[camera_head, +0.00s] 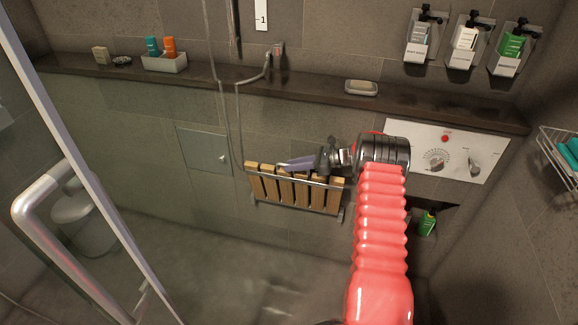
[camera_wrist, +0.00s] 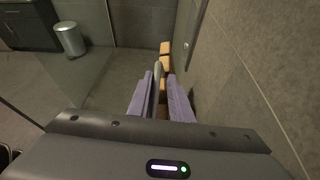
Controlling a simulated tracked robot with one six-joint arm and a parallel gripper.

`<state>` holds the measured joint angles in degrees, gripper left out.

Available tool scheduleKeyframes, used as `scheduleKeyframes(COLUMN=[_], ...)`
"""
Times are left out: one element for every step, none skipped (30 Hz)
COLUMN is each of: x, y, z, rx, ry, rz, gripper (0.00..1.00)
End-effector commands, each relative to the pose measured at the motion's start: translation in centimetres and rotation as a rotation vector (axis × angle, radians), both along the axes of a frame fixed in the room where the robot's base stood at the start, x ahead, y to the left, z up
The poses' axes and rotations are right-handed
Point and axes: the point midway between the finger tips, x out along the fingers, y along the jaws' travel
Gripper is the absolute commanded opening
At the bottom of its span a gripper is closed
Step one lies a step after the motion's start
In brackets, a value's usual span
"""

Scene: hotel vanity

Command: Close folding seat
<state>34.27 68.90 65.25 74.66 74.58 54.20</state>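The folding seat (camera_head: 298,188) has several light wood slats and a metal rail, and sits low on the shower's back wall. Its slats look steeply upright, close to the wall. My gripper (camera_head: 283,166) reaches the seat's upper edge from the right in the head view. In the wrist view, the gripper's two purple fingers (camera_wrist: 161,98) are apart, with the grey metal rail (camera_wrist: 157,71) of the seat between them. A small gap seems to show beside the rail; contact is unclear. Wood slat ends (camera_wrist: 165,64) show beyond the fingers, partly hidden by them.
A dark ledge (camera_head: 300,88) above the seat holds a soap dish (camera_head: 361,87) and a bottle tray (camera_head: 165,63). A shower hose (camera_head: 238,120) hangs just left of the seat. A control panel (camera_head: 447,150) is right, and a glass door handle (camera_head: 60,235) left.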

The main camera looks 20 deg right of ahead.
Motion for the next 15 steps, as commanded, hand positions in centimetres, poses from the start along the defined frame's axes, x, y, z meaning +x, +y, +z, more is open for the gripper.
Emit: scheduleKeyframes(x=[0.0, 0.0, 0.0, 0.0, 0.0, -0.1, -0.1, -0.1, -0.2, -0.3, -0.4, -0.7, -0.8, -1.1, -1.4], y=[-0.1, -0.1, -0.1, -0.1, -0.2, -0.2, -0.3, -0.3, -0.5, -0.6, -0.8, -1.1, -1.3, -1.6, -2.0], z=[0.0, 0.0, 0.1, 0.1, 0.1, 0.1, 0.1, 0.2, 0.2, 0.3, 0.4, 0.5, 0.7, 0.8, 1.1], rx=[-0.001, -0.001, -0.001, -0.001, -0.001, -0.001, -0.001, -0.002, -0.002, -0.002, -0.002, -0.002, -0.003, -0.003, -0.002], ry=[-0.001, -0.001, -0.002, -0.002, -0.002, -0.002, -0.002, -0.002, -0.002, -0.002, -0.002, -0.002, -0.002, -0.002, -0.003], rz=[-0.002, -0.001, -0.002, -0.002, -0.002, -0.002, -0.002, -0.003, -0.003, -0.003, -0.003, -0.003, -0.003, -0.004, -0.004], gripper=[0.17, 0.17, 0.17, 0.17, 0.17, 0.17, 0.17, 0.17, 0.17, 0.17, 0.17, 0.17, 0.17, 0.17, 0.17])
